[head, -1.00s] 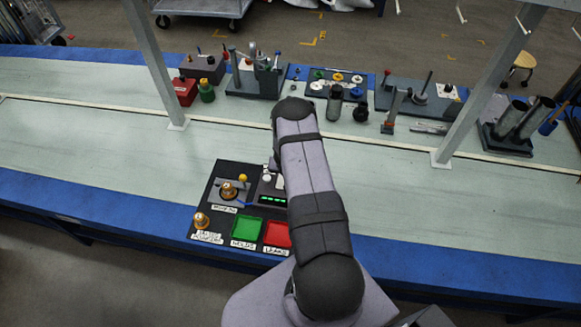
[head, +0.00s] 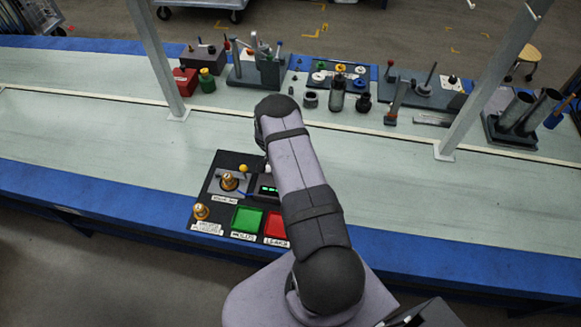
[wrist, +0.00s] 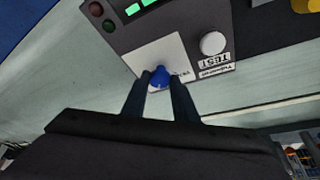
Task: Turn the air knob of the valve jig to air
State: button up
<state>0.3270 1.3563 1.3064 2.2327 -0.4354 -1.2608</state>
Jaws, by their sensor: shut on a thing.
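The valve jig is a dark panel (head: 211,185) on the bench in the head view, partly covered by my arm. In the wrist view, its grey box (wrist: 135,37) carries a white plate (wrist: 172,50) with a blue knob (wrist: 160,74). I take this blue knob to be the air knob; the small lettering beside it is too blurred to read. My gripper (wrist: 161,80) is shut on the blue knob, one dark finger on each side. In the head view the gripper and the blue knob are hidden behind my arm.
A white round button (wrist: 213,43) sits close right of the knob. The jig also has a green pad (head: 246,219), a red pad (head: 275,226) and brass fittings (head: 229,181). Racks and fixtures (head: 262,68) line the bench's back. Open bench lies to the right.

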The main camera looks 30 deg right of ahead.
jog(key=shift+w+m+g+b, duration=0.15)
jog(key=shift+m+g+b, duration=0.25)
jog(key=shift+m+b, duration=0.6)
jog(key=o, duration=1)
jog(key=shift+b+v, duration=0.65)
jog(key=shift+v, duration=3.05)
